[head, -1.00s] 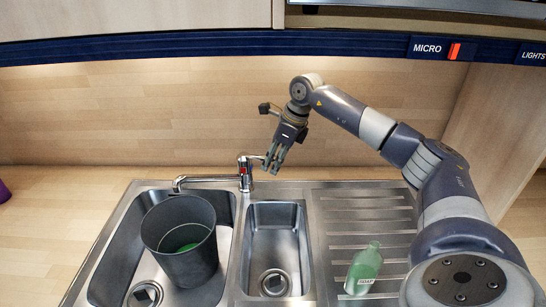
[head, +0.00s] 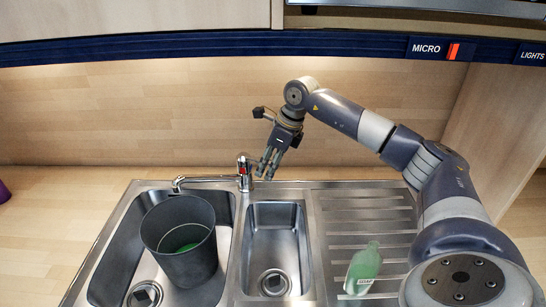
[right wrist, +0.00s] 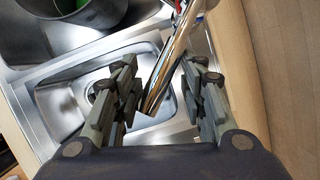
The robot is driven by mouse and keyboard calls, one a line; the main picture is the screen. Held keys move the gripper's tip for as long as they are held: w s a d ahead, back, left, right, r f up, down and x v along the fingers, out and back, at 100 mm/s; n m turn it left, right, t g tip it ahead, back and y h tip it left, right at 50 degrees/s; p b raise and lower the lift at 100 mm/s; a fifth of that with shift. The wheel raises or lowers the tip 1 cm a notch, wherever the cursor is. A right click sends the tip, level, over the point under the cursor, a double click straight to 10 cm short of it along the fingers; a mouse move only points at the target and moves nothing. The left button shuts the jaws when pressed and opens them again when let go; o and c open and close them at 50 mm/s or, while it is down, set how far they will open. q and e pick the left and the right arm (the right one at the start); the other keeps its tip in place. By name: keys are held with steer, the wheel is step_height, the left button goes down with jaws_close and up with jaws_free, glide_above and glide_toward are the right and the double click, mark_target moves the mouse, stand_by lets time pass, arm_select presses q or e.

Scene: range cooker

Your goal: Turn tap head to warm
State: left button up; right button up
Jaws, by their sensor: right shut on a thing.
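The chrome tap (head: 244,178) stands at the back edge of the sink, with its spout (head: 208,179) pointing left over the large basin. A red mark shows near its top. My right gripper (head: 266,168) is at the right side of the tap, fingers pointing down. In the head view the fingers mostly hide the lever. My left gripper is not in view.
A dark bucket (head: 160,245) with something green inside stands in the large left basin. The small basin (head: 274,240) is empty. A green soap bottle (head: 363,268) lies on the ribbed drainboard (head: 345,215). Wooden wall panels stand close behind the tap.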

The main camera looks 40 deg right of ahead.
steer(key=shift+o, duration=0.2)
steer(key=shift+w+a+r, duration=0.1)
steer(key=shift+a, duration=0.4)
steer(key=shift+o, duration=0.3)
steer(key=shift+a, duration=0.3)
steer(key=o, duration=0.9)
steer(key=shift+a, duration=0.15)
steer(key=shift+c, duration=0.2)
steer(key=shift+o, duration=0.7)
steer(key=shift+w+a, duration=0.1)
steer(key=shift+w, duration=0.1)
steer(key=shift+d+p+v, duration=0.15)
steer(key=shift+p+v, duration=0.9)
steer(key=shift+v, duration=0.75)
steer(key=shift+d+p+v, duration=0.15)
steer(key=shift+p+v, duration=0.85)
steer(key=shift+v, duration=0.75)
steer(key=shift+s, duration=0.25)
